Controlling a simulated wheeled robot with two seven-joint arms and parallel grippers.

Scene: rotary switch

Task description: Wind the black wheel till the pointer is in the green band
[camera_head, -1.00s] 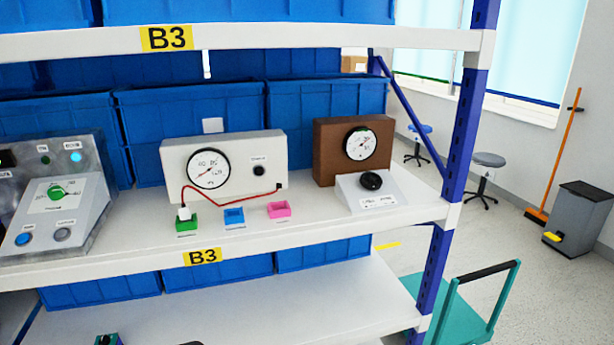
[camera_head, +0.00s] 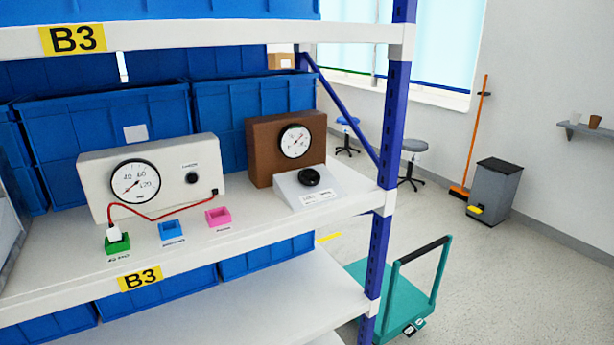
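A small black wheel (camera_head: 310,176) sits on the sloped top of a light grey box (camera_head: 290,188) on the shelf. Behind it stands a brown box (camera_head: 259,157) with a round white dial (camera_head: 296,141). The dial's pointer and coloured band are too small to read. A second, larger dial (camera_head: 135,181) is on a beige box (camera_head: 91,172) to the left, with a small black knob (camera_head: 192,178). Neither of my grippers is in view.
Green (camera_head: 117,244), blue (camera_head: 172,231) and pink (camera_head: 218,217) blocks lie along the shelf front, with a red cable (camera_head: 160,217) behind. A blue post (camera_head: 384,195) bounds the shelf's right end. A teal trolley (camera_head: 392,290) stands beyond it on open floor.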

